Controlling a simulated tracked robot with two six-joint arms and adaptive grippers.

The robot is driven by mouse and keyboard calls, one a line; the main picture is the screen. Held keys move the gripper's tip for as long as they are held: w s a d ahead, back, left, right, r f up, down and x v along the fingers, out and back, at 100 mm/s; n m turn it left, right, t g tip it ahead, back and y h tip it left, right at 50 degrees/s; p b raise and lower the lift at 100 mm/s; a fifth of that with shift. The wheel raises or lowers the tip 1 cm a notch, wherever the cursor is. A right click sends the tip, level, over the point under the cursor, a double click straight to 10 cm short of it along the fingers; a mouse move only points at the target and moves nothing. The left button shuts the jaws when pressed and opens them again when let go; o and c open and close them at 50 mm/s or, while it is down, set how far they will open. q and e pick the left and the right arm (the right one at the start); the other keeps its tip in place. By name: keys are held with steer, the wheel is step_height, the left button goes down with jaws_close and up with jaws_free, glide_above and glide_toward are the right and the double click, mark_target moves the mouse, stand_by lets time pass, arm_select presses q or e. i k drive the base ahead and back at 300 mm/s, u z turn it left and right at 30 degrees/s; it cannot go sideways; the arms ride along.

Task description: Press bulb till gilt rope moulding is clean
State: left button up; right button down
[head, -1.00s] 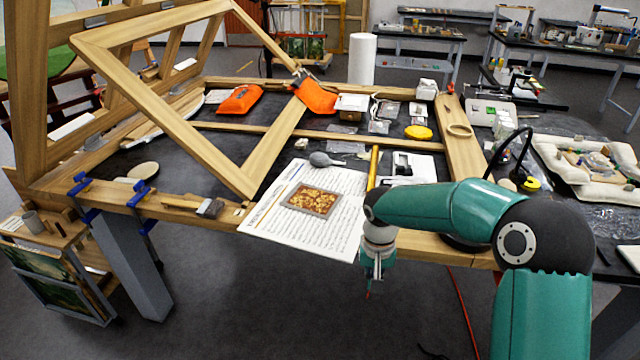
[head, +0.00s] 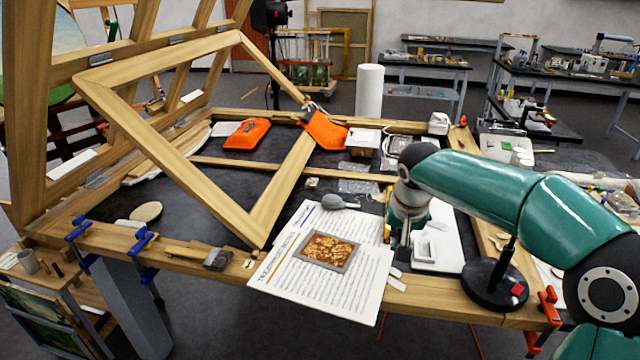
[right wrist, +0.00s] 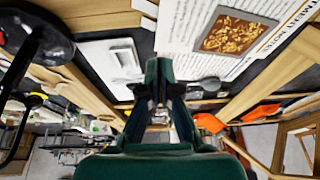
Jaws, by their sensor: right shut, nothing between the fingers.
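The grey rubber bulb (head: 334,202) lies at the sheet's far edge, behind the fragment, and shows in the right wrist view (right wrist: 208,87). My right gripper (head: 393,238) points down just right of the sheet, apart from bulb and fragment. In the right wrist view its fingers (right wrist: 161,75) are shut and empty. My left gripper is out of view.
A white tray (head: 452,225) lies right of my right gripper. A black round base (head: 493,284) stands at the right front. A leaning wooden frame (head: 180,160) and a brush (head: 205,257) are left of the sheet. Orange pouches (head: 247,133) lie farther back.

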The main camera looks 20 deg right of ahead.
mark_target(330, 199)
steer(key=i, duration=1.2)
steer(key=z, duration=0.05)
